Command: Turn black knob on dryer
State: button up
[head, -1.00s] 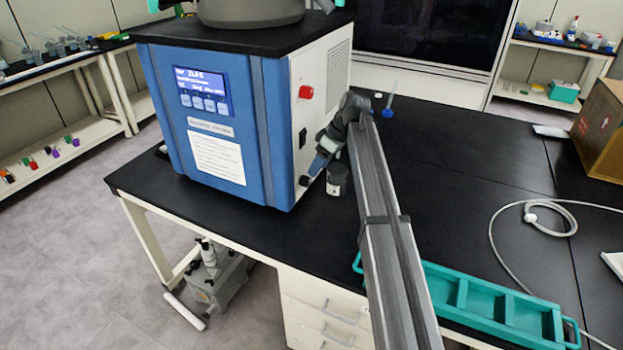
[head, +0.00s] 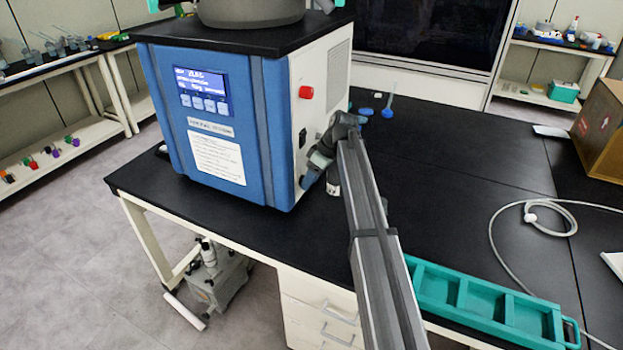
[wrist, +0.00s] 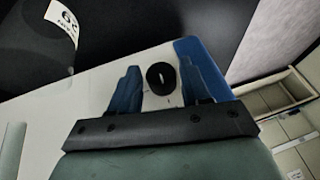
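The blue freeze dryer (head: 225,120) stands on the black bench, with a pale side panel facing right. In the wrist view, the round black knob (wrist: 160,77) sits on the pale panel between the two blue fingers of my gripper (wrist: 167,72). The fingers are spread, with a gap on each side of the knob, wider on the right. How deep the tips reach along the knob is hard to tell. In the head view, my gripper (head: 308,181) is at the low front part of the side panel, and I cannot make out the knob there.
A red button (head: 306,92) and a black switch (head: 302,138) are higher on the panel. A teal rack (head: 490,300) lies right of my arm. A white hose (head: 540,215) and a cardboard box (head: 602,130) are farther right.

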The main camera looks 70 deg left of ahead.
jog(key=c, duration=0.7)
jog(key=shift+w+a+g+h, duration=0.2)
jog(key=shift+a+g+h, duration=0.15)
jog(key=shift+g+h, duration=0.4)
jog(key=shift+c, duration=0.2)
jog(key=shift+d+m+g+h, duration=0.15)
jog(key=shift+m+g+h, duration=0.2)
jog(key=shift+m+g, duration=0.1)
jog(key=o, duration=1)
jog(key=shift+f, duration=0.1)
jog(key=shift+o, duration=0.2)
jog(key=v, duration=1.3)
jog(key=shift+w+r, duration=0.15)
jog(key=shift+r, duration=0.25)
